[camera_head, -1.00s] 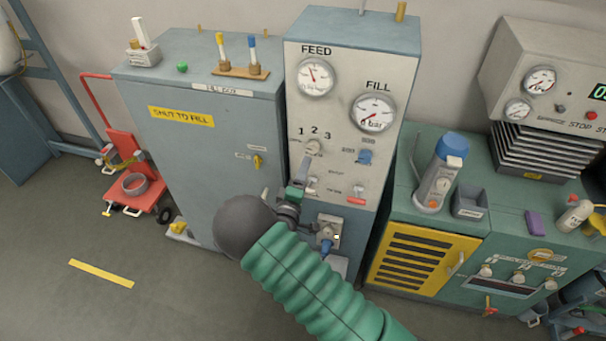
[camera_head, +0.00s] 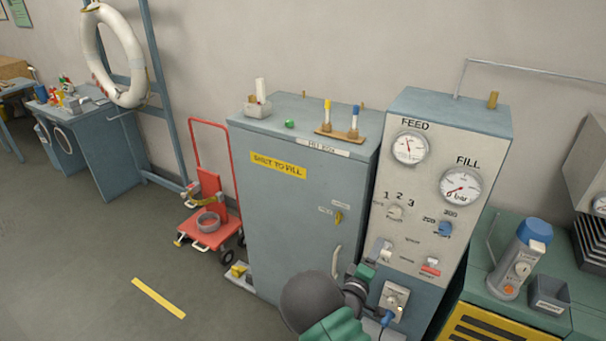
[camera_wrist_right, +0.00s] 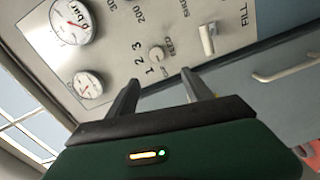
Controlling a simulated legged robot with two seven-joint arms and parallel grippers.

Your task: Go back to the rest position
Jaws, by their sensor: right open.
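My right gripper (camera_head: 372,265) is in front of the lower part of the grey fill panel (camera_head: 419,187); in the head view its fingers are mostly hidden behind my own arm. In the right wrist view my right gripper (camera_wrist_right: 160,88) shows two dark fingers spread apart with nothing between them. Beyond the fingertips is the panel face with the 1-2-3 selector knob (camera_wrist_right: 156,54) and a pale lever (camera_wrist_right: 207,38). I cannot tell from these views how far the fingertips are from the panel. My left gripper is not in view.
A blue-grey cabinet (camera_head: 300,217) with a yellow label stands left of the panel. A red trolley (camera_head: 210,232) is beside it. A green bench (camera_head: 520,312) with a grey-and-blue canister (camera_head: 519,262) is at right. Floor at left is open, marked by a yellow strip (camera_head: 158,298).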

